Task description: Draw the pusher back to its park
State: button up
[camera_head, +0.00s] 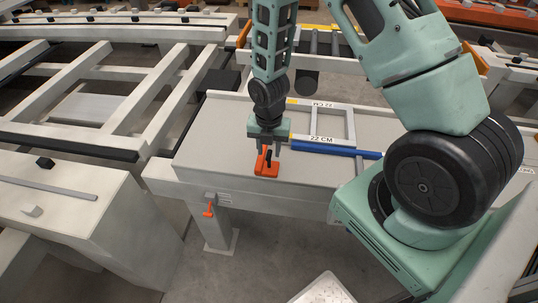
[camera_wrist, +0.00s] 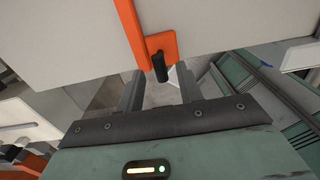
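An orange angled piece with a black upright peg, apparently the pusher (camera_head: 262,166), sits near the front edge of the grey bench top. In the wrist view the orange piece (camera_wrist: 127,18) runs up from its corner, and the black peg (camera_wrist: 159,70) stands at that corner. My gripper (camera_head: 269,150) points down right over it. In the wrist view its two fingers are apart, and the peg shows between their tips with gaps on both sides. I cannot tell how far down the peg the fingertips reach. No park marking can be made out.
The bench top (camera_head: 215,135) is clear to the left. An orange handle (camera_head: 208,210) sticks out below the bench front.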

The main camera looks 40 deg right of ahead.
aim_at(269, 154)
jog(key=shift+f, duration=2)
grip_shut()
